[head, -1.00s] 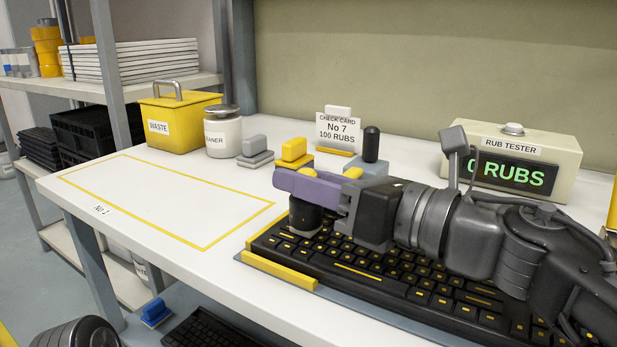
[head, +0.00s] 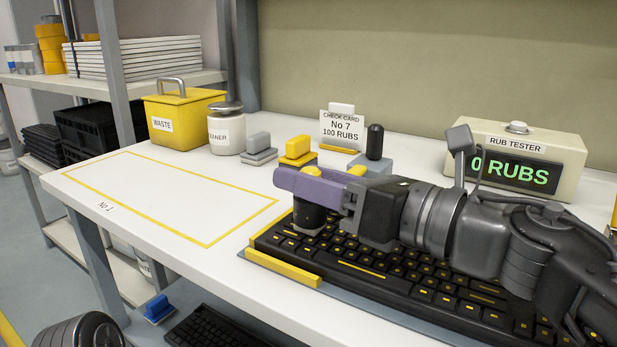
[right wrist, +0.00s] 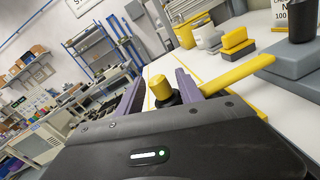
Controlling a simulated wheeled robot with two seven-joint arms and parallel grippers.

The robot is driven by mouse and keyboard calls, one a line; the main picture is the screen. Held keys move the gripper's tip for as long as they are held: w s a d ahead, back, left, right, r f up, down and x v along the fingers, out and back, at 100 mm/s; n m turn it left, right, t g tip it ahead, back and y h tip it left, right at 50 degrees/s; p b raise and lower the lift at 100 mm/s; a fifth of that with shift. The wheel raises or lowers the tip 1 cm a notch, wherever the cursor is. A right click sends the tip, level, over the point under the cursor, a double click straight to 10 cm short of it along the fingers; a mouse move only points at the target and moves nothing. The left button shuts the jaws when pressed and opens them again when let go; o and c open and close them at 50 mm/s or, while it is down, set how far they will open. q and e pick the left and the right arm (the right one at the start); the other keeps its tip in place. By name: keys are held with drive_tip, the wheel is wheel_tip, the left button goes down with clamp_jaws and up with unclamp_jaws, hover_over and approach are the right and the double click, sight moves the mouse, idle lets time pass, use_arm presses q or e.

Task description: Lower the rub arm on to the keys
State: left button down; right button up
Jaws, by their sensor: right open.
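The rub arm is a yellow bar (head: 356,171) running from a grey-blue block (head: 366,163) with a black post. Its black round head (head: 308,218) stands over the upper-left keys of the black keyboard (head: 360,266); I cannot tell whether it touches them. My right gripper (head: 288,178) is over the head, its purple fingers hiding part of the arm. In the right wrist view, the open fingers stand either side of the yellow knob (right wrist: 162,88), with the yellow bar (right wrist: 237,74) reaching right. My left gripper is not in view.
The rub tester (head: 518,162) shows 0 RUBS behind my right arm. A check card (head: 341,128), yellow block (head: 297,151), grey block (head: 258,147), cleaner jar (head: 226,131) and waste box (head: 184,117) stand at the back. The yellow-outlined area (head: 165,195) is clear.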

drive_tip(key=p+v, duration=0.1)
drive_tip(key=v, duration=0.6)
drive_tip(key=shift+s+d+f+p, duration=0.1)
drive_tip(key=shift+s+d+p, duration=0.05)
drive_tip(key=shift+s+p, duration=0.15)
drive_tip(key=shift+f, duration=0.1)
drive_tip(key=shift+d, duration=0.1)
drive_tip(key=shift+v, duration=4.5)
drive_tip(key=shift+w, duration=0.1)
drive_tip(key=shift+f+b, duration=0.1)
drive_tip(key=shift+b, duration=0.2)
